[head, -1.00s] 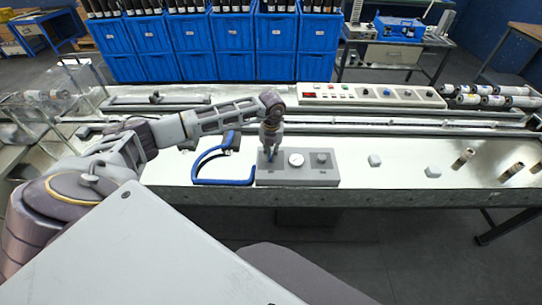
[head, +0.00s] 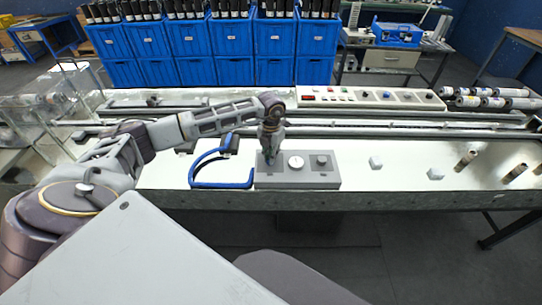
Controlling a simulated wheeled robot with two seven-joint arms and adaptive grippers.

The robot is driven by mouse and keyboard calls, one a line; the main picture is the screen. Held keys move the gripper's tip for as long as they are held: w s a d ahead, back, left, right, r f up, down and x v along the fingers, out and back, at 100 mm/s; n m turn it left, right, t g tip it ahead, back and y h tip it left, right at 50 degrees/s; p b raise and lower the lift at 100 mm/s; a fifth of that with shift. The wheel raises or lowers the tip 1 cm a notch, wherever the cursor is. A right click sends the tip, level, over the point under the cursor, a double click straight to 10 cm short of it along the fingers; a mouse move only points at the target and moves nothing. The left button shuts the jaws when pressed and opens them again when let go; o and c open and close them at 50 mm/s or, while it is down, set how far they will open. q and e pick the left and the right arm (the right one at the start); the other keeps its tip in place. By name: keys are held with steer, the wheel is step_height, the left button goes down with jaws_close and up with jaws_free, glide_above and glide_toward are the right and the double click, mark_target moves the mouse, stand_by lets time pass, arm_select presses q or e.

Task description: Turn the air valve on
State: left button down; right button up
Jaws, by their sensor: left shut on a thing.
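A grey valve panel (head: 297,174) sits at the front edge of the machine bench, with a white round gauge (head: 296,162) in its middle and a grey knob (head: 322,160) on its right. A blue hose (head: 222,184) curves off its left side. My left gripper (head: 270,157) points down over the left part of the panel, shut on the air valve handle there. The gripper hides most of the handle, so its exact angle cannot be told. My right gripper is not in view.
A long control box (head: 370,97) with buttons and knobs stands behind the panel. White pieces (head: 376,163) and metal cylinders (head: 466,160) lie on the bench to the right. Blue bins (head: 231,55) stand at the back.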

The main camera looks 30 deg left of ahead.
arm_select(q)
steer(key=c, duration=1.5)
jaws_free()
steer(key=shift+r, duration=0.1)
step_height(320, 180, up, 12)
